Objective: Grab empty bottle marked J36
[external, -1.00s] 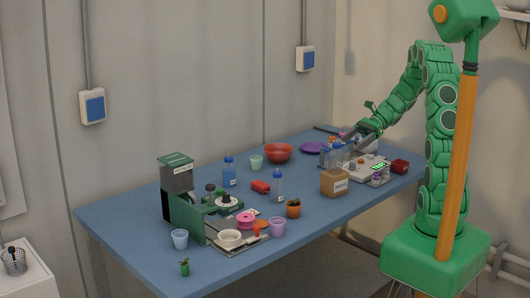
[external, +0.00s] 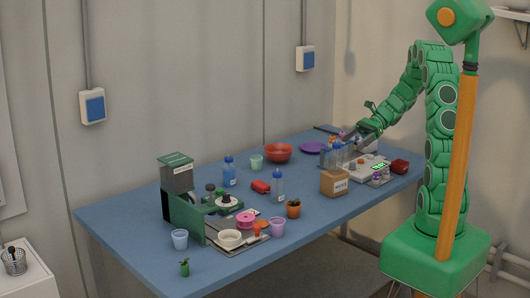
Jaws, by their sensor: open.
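Several clear bottles (external: 337,157) stand upright in a brown box with a white label (external: 334,183) near the table's right part. A clear bottle with a blue cap (external: 277,187) stands near the middle of the table, and a blue-filled bottle (external: 229,176) stands further left. No marking J36 is readable at this size, so I cannot tell which bottle bears it. My gripper (external: 353,139) is open, low over the far right part of the table, just behind the brown box. Its fingertips are small and partly hidden by the bottles and nearby items.
A green machine (external: 183,205), cups and small pots crowd the left. The front right strip is clear.

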